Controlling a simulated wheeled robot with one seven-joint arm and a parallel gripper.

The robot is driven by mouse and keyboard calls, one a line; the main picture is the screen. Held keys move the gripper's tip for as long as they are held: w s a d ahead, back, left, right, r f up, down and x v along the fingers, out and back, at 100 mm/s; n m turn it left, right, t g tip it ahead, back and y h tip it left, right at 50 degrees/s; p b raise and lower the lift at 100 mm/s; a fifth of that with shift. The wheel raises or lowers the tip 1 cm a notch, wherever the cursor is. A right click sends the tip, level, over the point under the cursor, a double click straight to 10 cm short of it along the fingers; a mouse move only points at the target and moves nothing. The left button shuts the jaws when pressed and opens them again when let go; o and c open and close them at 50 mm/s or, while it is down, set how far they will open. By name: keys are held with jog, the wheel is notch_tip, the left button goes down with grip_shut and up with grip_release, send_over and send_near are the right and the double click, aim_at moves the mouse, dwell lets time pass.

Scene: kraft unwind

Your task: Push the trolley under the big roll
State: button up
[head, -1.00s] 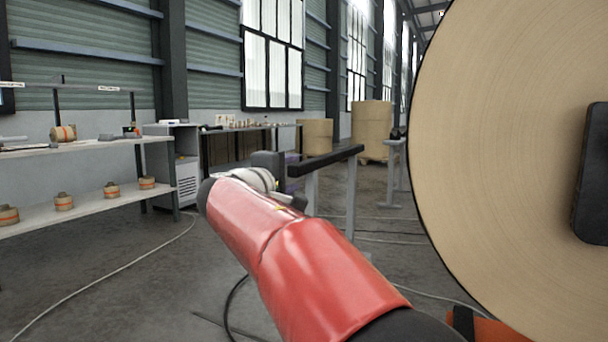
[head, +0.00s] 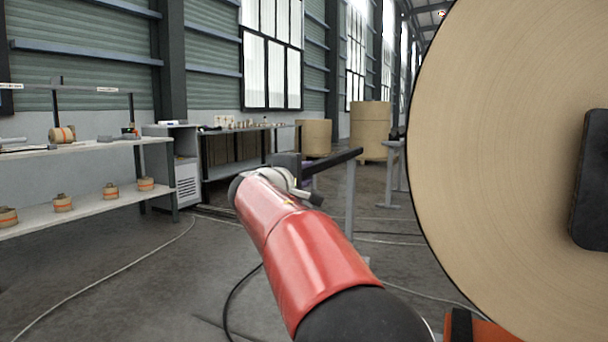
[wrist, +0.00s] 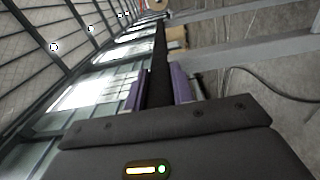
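The big roll (head: 500,150) is a large tan paper roll filling the right of the head view, with a dark block at its core. The trolley's black handle bar (head: 335,158) stands left of the roll on a grey post (head: 350,205). The rest of the trolley is hidden behind my red arm or too unclear to make out. My gripper (wrist: 158,88) is at the handle. In the wrist view its purple fingers lie close on both sides of the black bar (wrist: 158,60) and appear shut on it. In the head view the arm mostly hides the fingers.
A shelf (head: 90,200) with small rolls stands at the left, and a workbench (head: 235,150) at the back. Big tan rolls (head: 371,125) stand beyond the handle. Cables (head: 120,270) lie on the floor. An orange part (head: 490,331) sits below the big roll.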

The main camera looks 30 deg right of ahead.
grip_shut()
jog(key=shift+s+d+f+b, duration=0.15)
jog(key=shift+s+d+b, duration=0.25)
jog(key=shift+s+b, duration=0.1)
jog(key=s+d+b, duration=0.3)
jog(key=s+d, duration=0.2)
jog(key=s, duration=0.1)
jog(key=shift+s, duration=0.4)
jog(key=o, duration=0.6)
grip_release()
jog(key=shift+w, duration=0.15)
jog(key=shift+c, duration=0.2)
jog(key=b+v, duration=0.1)
jog(key=v, duration=0.6)
jog(key=shift+s+a, duration=0.3)
